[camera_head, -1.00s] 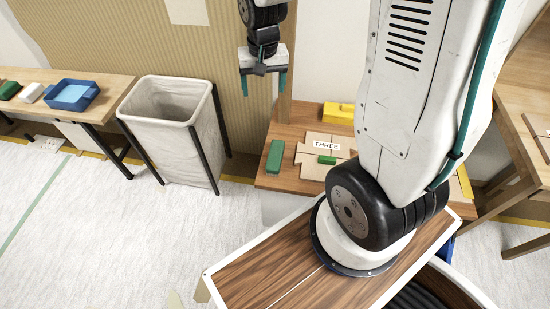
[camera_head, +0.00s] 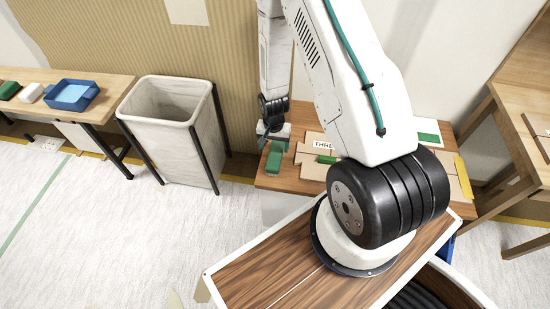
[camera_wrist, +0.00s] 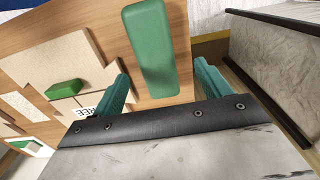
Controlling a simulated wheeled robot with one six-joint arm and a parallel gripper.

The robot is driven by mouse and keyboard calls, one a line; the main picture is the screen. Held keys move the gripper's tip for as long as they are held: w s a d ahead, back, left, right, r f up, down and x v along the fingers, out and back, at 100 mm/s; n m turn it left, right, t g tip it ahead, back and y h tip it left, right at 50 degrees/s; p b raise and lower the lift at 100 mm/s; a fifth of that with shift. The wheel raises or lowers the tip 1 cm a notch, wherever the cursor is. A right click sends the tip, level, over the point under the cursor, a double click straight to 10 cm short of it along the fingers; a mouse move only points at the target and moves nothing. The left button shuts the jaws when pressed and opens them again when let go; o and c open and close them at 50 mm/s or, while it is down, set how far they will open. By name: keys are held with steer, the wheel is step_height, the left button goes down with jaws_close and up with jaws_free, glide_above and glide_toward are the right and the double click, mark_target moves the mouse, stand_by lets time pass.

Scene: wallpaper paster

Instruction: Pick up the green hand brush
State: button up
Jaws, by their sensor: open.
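The green hand brush (camera_head: 274,162) lies on the left part of the wooden table, a long rounded green body. In the wrist view the brush (camera_wrist: 152,45) stretches up from between the fingers, its near end close to the jaw gap. My gripper (camera_head: 273,140) is just over the brush's far end in the head view. In the wrist view my gripper (camera_wrist: 162,88) is open, with one green finger on each side of the brush's line and nothing held. Contact with the brush cannot be told.
Beige boards with a "THREE" label (camera_head: 322,143) and a small green block (camera_head: 326,160) lie right of the brush. A white bin (camera_head: 180,130) stands left of the table (camera_head: 290,184). A side bench holds a blue tray (camera_head: 71,95).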

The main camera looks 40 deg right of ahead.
mark_target(275, 154)
steer(key=f, duration=0.6)
steer(key=shift+s+d, duration=0.15)
steer(key=shift+s, duration=0.05)
steer(key=c, duration=1.2)
steer(key=shift+o, duration=0.2)
steer(key=shift+r, duration=0.1)
steer(key=shift+r, duration=0.45)
steer(key=r, duration=0.1)
steer(key=s+r, duration=0.1)
steer(key=shift+r, duration=0.35)
steer(key=s+d+r, duration=0.1)
steer(key=s+d, duration=0.1)
steer(key=s, duration=1.3)
steer(key=shift+d+r, duration=0.15)
